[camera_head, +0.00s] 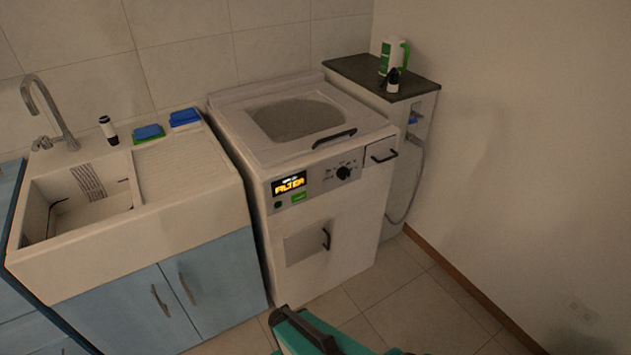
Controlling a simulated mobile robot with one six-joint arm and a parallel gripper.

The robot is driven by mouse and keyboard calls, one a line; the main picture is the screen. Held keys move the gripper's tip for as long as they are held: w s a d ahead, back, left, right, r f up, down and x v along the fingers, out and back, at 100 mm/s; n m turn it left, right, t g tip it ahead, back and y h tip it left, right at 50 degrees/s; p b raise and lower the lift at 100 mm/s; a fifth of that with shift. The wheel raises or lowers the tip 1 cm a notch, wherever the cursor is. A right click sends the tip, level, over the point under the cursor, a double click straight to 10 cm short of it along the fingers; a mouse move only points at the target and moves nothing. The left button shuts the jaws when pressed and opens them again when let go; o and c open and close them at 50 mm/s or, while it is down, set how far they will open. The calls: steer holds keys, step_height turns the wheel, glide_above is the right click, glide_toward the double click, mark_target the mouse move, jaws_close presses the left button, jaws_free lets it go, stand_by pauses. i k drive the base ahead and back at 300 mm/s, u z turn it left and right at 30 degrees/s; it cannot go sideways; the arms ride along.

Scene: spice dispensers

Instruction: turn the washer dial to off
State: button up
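The washer (330,225) is a white front-panel machine standing against the tiled wall in the middle of the head view. Its dial (344,173) is a small black round knob on the control panel, right of the lit display (289,183). The display shows orange letters that look like "FILTER". Small marks surround the dial, too small to read, and I cannot tell which one it points to. Nothing touches the dial. A teal and dark part of my own body shows at the bottom edge, below the washer and well apart from it. My gripper's fingers are not in view.
A sink cabinet (215,275) with blue doors stands left of the washer. A dark-topped side unit (350,68) holding a green-and-white container (393,56) and a small dark bottle (393,82) stands to the right. The tiled floor (415,305) is clear at the front right.

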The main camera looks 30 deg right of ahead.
mark_target(343, 172)
steer(key=u, duration=4.3)
steer(key=i, duration=0.1)
steer(key=z, duration=2.7)
steer(key=k, duration=0.65)
steer(key=z, duration=0.85)
